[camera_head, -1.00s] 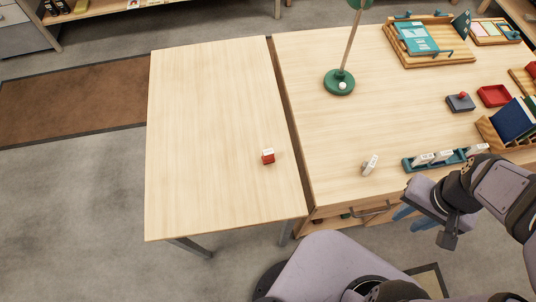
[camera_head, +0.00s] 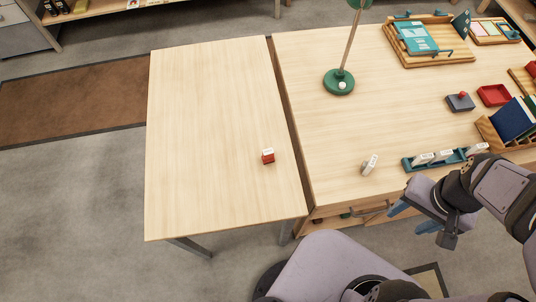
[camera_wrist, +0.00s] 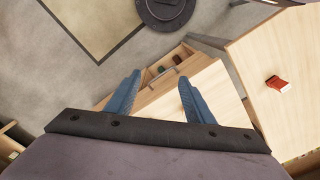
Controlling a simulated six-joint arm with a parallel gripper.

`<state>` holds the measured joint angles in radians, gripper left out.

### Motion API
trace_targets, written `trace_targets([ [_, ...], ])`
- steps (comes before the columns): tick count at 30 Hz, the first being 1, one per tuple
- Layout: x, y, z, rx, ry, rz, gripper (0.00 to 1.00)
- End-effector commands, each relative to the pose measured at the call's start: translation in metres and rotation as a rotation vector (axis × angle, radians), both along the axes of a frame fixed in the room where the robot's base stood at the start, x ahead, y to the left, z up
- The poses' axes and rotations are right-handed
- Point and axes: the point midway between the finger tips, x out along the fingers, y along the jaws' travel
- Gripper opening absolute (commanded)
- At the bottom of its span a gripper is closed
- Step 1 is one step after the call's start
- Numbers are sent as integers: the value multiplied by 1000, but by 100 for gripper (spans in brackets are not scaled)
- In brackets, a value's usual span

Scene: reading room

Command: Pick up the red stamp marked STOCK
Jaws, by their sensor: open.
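A small red stamp with a white top (camera_head: 268,157) stands on the light wooden side table (camera_head: 205,110), near its right edge. It also shows in the wrist view (camera_wrist: 277,83), at the right on the tabletop. Its lettering is too small to read. My gripper (camera_head: 413,217) is open and empty, past the front edge of the larger desk and well to the right of the red stamp. In the wrist view my gripper's blue fingers (camera_wrist: 158,78) stand apart with nothing between them, and the stamp is far off to their right.
On the larger desk (camera_head: 330,130), a white-topped stamp (camera_head: 370,165) stands alone near the front edge. A teal rack (camera_head: 412,164) holds several more. A green lamp (camera_head: 339,83) stands further back. The side table is clear around the red stamp; a narrow gap separates the tables.

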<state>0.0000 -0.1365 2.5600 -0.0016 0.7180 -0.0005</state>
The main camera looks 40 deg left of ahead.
Motion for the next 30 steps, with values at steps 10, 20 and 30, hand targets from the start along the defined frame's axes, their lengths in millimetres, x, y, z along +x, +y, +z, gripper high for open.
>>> trace_targets([
  [10, -8, 34, -14, -2, 33, 158, 48],
  [20, -53, 118, -75, -67, 213, 611, 48],
  [30, -58, 239, -126, -104, 183, 976, 48],
])
